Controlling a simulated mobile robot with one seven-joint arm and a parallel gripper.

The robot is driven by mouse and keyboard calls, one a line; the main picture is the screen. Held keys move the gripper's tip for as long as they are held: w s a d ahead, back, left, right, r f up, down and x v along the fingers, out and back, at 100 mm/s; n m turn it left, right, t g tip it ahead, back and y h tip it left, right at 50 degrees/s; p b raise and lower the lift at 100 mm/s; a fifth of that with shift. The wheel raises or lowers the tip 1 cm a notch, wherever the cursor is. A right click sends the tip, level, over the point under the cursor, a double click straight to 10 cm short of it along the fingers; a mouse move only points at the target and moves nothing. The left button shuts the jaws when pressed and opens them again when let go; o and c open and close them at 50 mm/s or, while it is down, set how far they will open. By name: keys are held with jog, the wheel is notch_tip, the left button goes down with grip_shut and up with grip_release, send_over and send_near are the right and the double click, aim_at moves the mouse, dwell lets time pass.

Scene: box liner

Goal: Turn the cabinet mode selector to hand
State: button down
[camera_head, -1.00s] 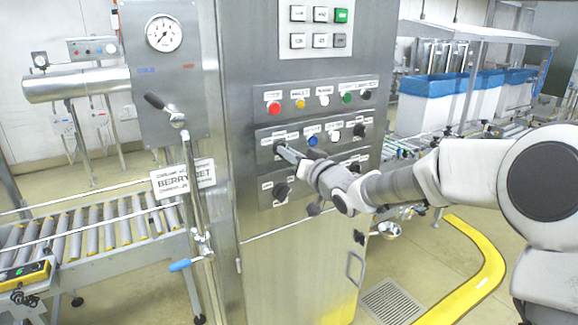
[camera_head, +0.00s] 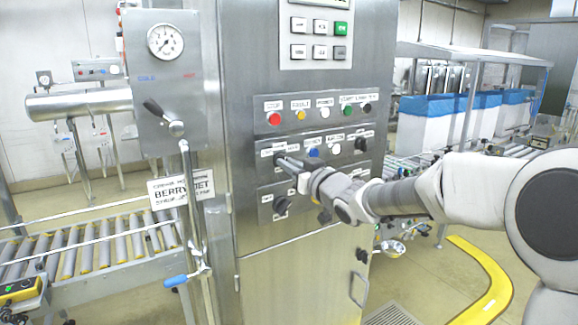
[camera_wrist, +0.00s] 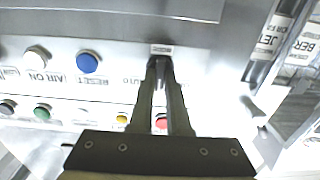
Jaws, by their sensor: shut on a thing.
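The steel cabinet (camera_head: 300,262) carries rows of buttons and black knobs. The mode selector (camera_head: 279,157) is the black knob at the left end of the middle row, largely hidden by my fingers. My gripper (camera_head: 285,163) reaches it from the right with its fingertips at the panel. In the wrist view, my gripper (camera_wrist: 159,75) is shut on the selector knob (camera_wrist: 158,66), whose dark tip shows between the fingers below a small label. The knob's pointing direction and its label's wording are too small to read.
A blue button (camera_head: 313,153) and a white button (camera_head: 334,149) sit to the right of the selector. Above are a red button (camera_head: 274,119) and several others. Another black knob (camera_head: 281,205) is just below. A lever with a pipe (camera_head: 187,205) stands left of the cabinet.

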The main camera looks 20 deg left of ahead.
jog(key=c, duration=0.9)
grip_release()
jog(key=v, duration=1.7)
jog(key=shift+s+d, duration=0.15)
jog(key=shift+s, duration=0.05)
jog(key=shift+f, duration=0.1)
